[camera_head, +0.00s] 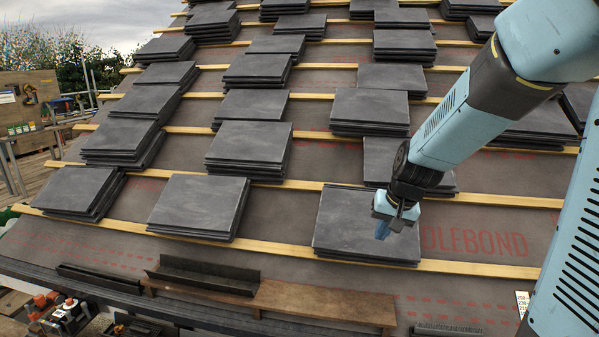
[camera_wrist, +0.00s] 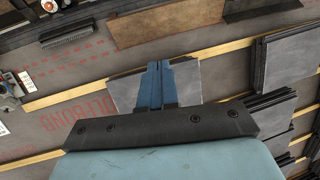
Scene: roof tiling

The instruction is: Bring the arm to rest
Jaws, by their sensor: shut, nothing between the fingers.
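My arm reaches in from the right in the head view, and my gripper (camera_head: 384,229) points down over a stack of grey slates (camera_head: 345,228) on the lower batten. Its blue fingers are together with nothing between them. In the wrist view my gripper (camera_wrist: 159,66) shows as two blue fingers side by side, in front of the same slate stack (camera_wrist: 126,92). I cannot tell how high the fingertips are above the slates.
More slate stacks (camera_head: 203,205) lie in rows on the wooden battens (camera_head: 282,247) up the roof. A brown board (camera_head: 325,302) and a dark metal trough (camera_head: 203,274) lie near the eaves. Tools (camera_head: 66,312) sit at the lower left. Bare membrane (camera_head: 480,240) shows right of the gripper.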

